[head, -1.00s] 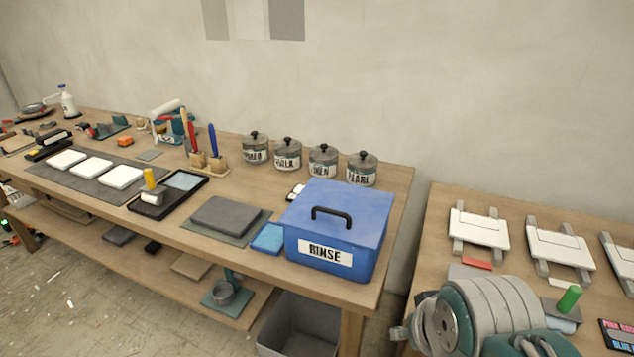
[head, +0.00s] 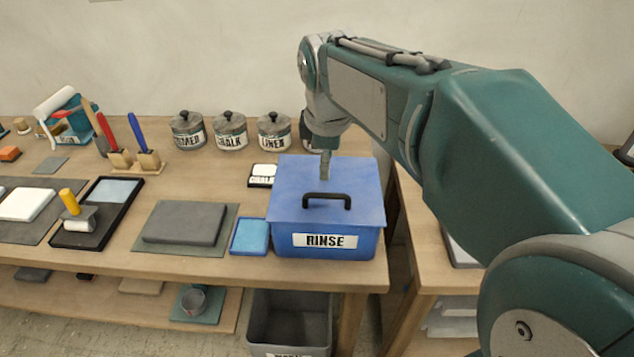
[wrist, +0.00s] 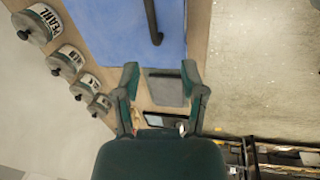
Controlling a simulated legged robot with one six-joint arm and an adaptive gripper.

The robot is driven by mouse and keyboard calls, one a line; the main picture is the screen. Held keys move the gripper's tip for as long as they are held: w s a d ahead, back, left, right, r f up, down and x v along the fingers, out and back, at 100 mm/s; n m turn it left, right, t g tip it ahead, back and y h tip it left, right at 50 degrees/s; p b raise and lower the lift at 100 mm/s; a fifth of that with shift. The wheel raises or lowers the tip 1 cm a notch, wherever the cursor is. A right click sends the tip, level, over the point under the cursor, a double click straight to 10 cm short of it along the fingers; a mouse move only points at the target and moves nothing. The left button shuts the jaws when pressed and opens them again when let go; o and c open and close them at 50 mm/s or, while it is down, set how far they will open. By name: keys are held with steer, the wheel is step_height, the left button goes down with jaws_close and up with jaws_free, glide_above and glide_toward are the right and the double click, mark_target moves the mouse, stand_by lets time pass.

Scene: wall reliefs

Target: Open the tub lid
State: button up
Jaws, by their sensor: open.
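The blue tub (head: 350,243) labelled RINSE stands at the right end of the left workbench. Its flat blue lid (head: 290,190) is on, with a black arched handle (head: 327,199) near the front half. In the wrist view the blue lid (wrist: 120,25) fills the top and the handle (wrist: 152,22) lies ahead of the fingers. My gripper (head: 326,170) points down over the lid, just behind the handle in the head view. In the wrist view my gripper (wrist: 161,78) has its fingers spread with nothing between them. Whether the fingertips touch the lid cannot be told.
Lidded pots (head: 230,131) stand behind and left of the tub; one is partly hidden by my arm. A light-blue pad (head: 250,237) and a grey slab (head: 185,222) sit left of it. A grey bin (head: 290,320) is below. A second bench (head: 415,270) lies to the right.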

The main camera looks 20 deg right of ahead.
mark_target(330, 194)
steer(key=shift+n, duration=0.5)
steer(key=x, duration=0.7)
steer(key=w+x, duration=0.1)
steer(key=x, duration=0.2)
steer(key=shift+d, duration=0.3)
steer(key=shift+w+d+f, duration=0.1)
steer(key=shift+d+f, duration=0.4)
steer(key=shift+a, duration=0.3)
jaws_close()
